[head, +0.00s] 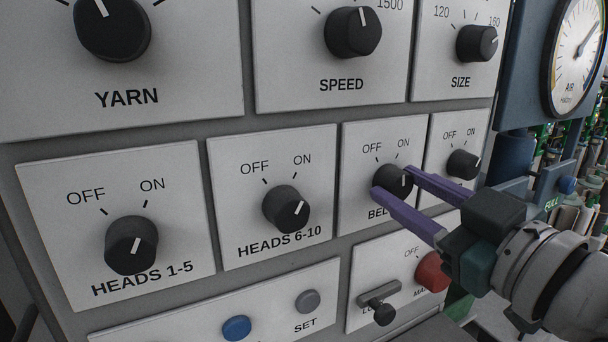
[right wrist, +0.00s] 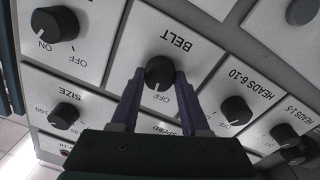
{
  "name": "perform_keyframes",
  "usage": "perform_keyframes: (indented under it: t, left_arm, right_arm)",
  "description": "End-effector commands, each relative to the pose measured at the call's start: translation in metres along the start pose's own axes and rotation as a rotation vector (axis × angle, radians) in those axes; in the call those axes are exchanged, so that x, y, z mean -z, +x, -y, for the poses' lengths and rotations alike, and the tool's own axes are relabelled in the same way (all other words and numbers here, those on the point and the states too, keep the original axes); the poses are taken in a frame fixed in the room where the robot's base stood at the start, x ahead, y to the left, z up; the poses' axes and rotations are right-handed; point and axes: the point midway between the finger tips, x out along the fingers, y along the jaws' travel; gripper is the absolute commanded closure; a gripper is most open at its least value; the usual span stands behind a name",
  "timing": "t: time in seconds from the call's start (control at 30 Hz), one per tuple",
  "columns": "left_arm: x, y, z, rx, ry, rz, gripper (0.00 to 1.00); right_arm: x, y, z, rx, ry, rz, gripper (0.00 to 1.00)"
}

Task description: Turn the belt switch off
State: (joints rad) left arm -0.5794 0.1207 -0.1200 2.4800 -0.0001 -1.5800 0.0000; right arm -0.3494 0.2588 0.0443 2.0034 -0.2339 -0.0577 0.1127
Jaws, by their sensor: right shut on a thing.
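The belt switch (head: 391,178) is a black round knob with a white pointer mark, on a pale panel with OFF at the left and ON at the right. In the right wrist view the belt knob (right wrist: 160,70) sits between the fingertips, upside down. One finger hides part of the BELT label in the head view. My left gripper is not in view.
The heads 6-10 knob (head: 286,209) is left of the belt panel, and another OFF/ON knob (head: 464,164) is close on its right. A red knob (head: 432,272) and a small black lever (head: 383,311) are below. The size knob (head: 477,43) is above.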

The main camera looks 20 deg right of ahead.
Motion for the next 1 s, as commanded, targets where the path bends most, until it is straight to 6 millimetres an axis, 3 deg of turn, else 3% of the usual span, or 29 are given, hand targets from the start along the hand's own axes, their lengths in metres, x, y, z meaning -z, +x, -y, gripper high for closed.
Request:
perform_keyframes:
  t: [0.43, 1.0]
  left_arm:
    - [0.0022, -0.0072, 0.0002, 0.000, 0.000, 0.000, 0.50]
    - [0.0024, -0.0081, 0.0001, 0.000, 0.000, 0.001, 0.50]
  right_arm:
    - [0.0001, 0.0002, 0.0000, 0.004, -0.303, -0.015, 1.00]
    - [-0.0001, 0.0002, 0.0002, 0.004, -0.387, -0.020, 1.00]
